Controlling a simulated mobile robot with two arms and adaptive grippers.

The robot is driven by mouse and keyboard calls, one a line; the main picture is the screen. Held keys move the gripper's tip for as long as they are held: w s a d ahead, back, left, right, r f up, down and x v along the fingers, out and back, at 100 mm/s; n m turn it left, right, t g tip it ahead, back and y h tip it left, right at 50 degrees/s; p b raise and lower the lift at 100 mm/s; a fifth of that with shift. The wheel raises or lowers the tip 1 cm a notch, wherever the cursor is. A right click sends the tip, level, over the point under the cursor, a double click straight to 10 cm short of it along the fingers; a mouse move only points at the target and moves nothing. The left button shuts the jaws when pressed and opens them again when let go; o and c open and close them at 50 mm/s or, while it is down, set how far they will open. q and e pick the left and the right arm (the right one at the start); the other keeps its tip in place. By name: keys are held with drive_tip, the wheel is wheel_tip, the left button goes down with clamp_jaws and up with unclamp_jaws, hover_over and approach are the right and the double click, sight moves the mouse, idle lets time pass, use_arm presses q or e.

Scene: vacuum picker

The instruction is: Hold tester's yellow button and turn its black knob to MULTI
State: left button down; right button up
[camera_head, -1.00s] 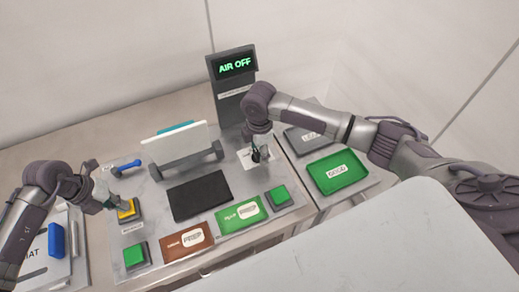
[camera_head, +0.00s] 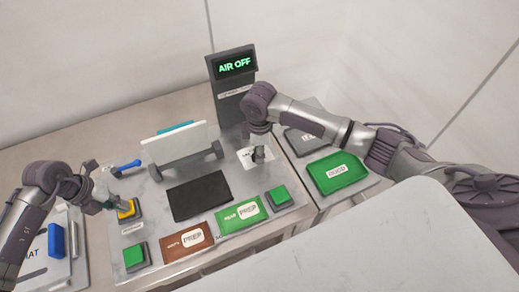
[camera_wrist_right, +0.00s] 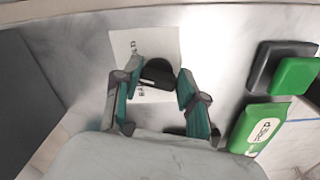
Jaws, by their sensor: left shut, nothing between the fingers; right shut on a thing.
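The tester's yellow button (camera_head: 127,212) is at the left of the grey panel. My left gripper (camera_head: 117,203) is shut and empty, with its tips down at the button; they look to be touching it, but the contact is partly hidden. The black knob (camera_wrist_right: 157,74) sits on a white label sheet at the panel's right back. My right gripper (camera_head: 259,158) is shut on the knob, with a teal-padded finger on each side in the right wrist view (camera_wrist_right: 161,86). The label's words are too small or covered to read, so the knob's setting cannot be told.
A display post (camera_head: 234,85) behind the knob reads AIR OFF. Green buttons (camera_head: 279,196) (camera_head: 135,256), a black pad (camera_head: 199,196), and brown (camera_head: 187,242) and green (camera_head: 241,215) packets lie in front. A green tray (camera_head: 338,173) is to the right.

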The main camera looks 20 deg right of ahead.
use_arm(q)
drive_tip(key=shift+s+f, duration=0.2)
drive_tip(key=shift+f, duration=0.2)
use_arm(e)
drive_tip(key=m, duration=0.4)
drive_tip(key=shift+s+a+f+m, duration=0.1)
drive_tip(key=shift+s+a+m, duration=0.05)
drive_tip(key=shift+s+m, duration=0.2)
drive_tip(key=shift+m, duration=0.25)
drive_tip(key=o, duration=1.1)
drive_tip(key=shift+o, duration=0.2)
drive_tip(key=shift+w, duration=0.1)
drive_tip(key=shift+r, duration=0.6)
wheel_tip(320, 180, up, 11)
use_arm(q)
drive_tip(key=shift+r, duration=0.15)
